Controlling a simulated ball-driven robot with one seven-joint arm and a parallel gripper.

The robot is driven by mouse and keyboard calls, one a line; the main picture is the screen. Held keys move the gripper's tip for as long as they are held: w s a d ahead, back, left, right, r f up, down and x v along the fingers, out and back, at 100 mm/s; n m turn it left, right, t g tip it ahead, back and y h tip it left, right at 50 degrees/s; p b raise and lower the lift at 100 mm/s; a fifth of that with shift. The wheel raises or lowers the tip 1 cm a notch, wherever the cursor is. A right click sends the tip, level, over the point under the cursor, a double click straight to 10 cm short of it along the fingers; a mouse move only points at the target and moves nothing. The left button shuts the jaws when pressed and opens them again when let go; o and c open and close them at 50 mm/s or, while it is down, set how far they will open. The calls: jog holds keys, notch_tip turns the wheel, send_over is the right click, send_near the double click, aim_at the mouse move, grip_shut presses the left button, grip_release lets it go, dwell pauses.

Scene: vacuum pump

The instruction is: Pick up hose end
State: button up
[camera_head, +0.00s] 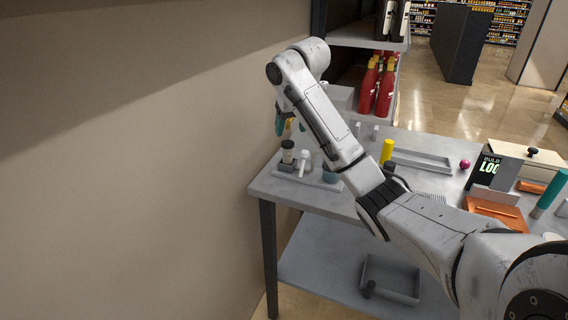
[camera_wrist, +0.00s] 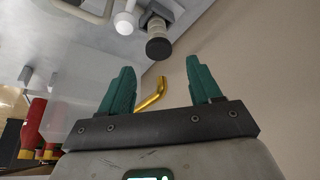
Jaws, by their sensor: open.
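My gripper (camera_wrist: 161,62) is open, with its two teal fingers spread apart in the wrist view. A gold bent tube (camera_wrist: 151,95), which may be the hose end, shows between and beyond the fingers, apparently not gripped. In the head view my gripper (camera_head: 290,130) points down above the table's far left corner, partly behind my arm. A dark-capped fitting (camera_head: 287,151) and a white-capped fitting (camera_head: 304,159) stand below it. They show as a black knob (camera_wrist: 158,48) and a white cap (camera_wrist: 124,23) in the wrist view.
The grey table (camera_head: 265,187) stands close to the beige wall (camera_head: 130,160). A yellow cylinder (camera_head: 387,151), a grey tray (camera_head: 422,160) and a black box (camera_head: 487,168) stand further right. Red bottles (camera_head: 385,92) are on a shelf behind.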

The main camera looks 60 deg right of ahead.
aim_at(288, 143)
jog(key=shift+x, duration=3.25)
jog(key=shift+d, duration=0.15)
jog(key=shift+c, duration=0.2)
grip_shut()
